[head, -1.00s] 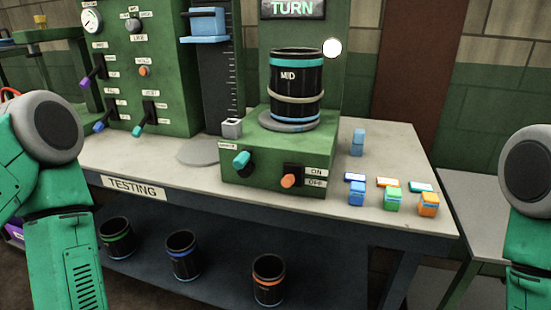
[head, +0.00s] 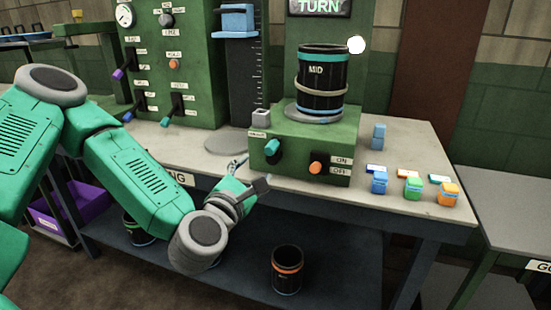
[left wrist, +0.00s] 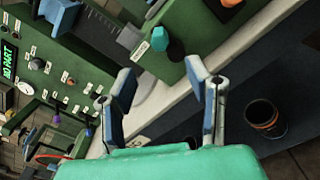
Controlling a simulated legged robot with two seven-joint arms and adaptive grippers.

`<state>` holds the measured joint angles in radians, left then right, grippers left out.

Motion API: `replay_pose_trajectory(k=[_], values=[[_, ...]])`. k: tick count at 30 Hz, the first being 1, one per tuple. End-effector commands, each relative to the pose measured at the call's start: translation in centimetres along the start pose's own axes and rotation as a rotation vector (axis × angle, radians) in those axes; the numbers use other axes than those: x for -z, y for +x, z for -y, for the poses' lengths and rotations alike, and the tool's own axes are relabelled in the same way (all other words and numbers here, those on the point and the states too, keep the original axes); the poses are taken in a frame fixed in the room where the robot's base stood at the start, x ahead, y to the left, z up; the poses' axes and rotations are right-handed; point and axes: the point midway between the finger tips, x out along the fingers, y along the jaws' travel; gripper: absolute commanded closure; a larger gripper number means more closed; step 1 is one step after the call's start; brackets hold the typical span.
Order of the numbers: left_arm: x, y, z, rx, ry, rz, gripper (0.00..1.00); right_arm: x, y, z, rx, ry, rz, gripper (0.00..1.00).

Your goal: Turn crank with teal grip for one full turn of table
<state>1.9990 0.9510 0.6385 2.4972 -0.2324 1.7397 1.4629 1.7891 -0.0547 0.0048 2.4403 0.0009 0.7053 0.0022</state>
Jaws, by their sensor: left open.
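The crank's teal grip (head: 272,147) sticks out of the front of the green machine box (head: 320,140), at its left; it also shows in the left wrist view (left wrist: 159,39), beyond my fingertips. A black sleeve marked MID (head: 322,82) stands on the grey round turntable (head: 312,115) on top of that box, under a TURN sign. My left gripper (head: 250,172) is just in front of and below the teal grip, apart from it. In the left wrist view the left gripper (left wrist: 160,80) has its two fingers spread, with nothing between them. My right gripper is out of view.
An orange knob (head: 316,168) with ON and OFF labels sits right of the crank. Small coloured blocks (head: 412,188) stand on the table (head: 385,222) at right. Black sleeves (head: 287,270) stand on the lower shelf. A green panel (head: 180,75) with levers stands at left.

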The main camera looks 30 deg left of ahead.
Motion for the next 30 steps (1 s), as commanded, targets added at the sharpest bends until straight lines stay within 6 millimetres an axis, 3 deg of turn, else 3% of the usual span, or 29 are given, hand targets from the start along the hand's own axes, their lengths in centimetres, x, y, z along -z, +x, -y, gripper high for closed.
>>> replay_pose_trajectory(k=[1, 5, 12, 18, 24, 30], values=[[0.4, 0.3, 0.3, -0.002, -0.003, 0.004, 0.55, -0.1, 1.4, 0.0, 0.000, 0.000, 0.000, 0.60], [0.3, 1.2, 0.2, -0.001, -0.005, 0.004, 0.55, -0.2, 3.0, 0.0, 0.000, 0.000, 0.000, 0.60], [-0.2, 6.7, 0.0, 0.001, 0.000, 0.002, 0.55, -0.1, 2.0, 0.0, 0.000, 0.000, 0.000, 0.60], [-0.2, 10.0, 0.1, 0.003, 0.001, 0.002, 0.55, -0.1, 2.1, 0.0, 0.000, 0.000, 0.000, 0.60], [-0.1, 11.7, 0.1, 0.004, -0.001, 0.002, 0.55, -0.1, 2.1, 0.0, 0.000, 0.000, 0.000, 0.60], [-0.1, 11.9, 0.1, 0.005, -0.001, 0.002, 0.55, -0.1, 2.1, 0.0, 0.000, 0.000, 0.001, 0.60]])
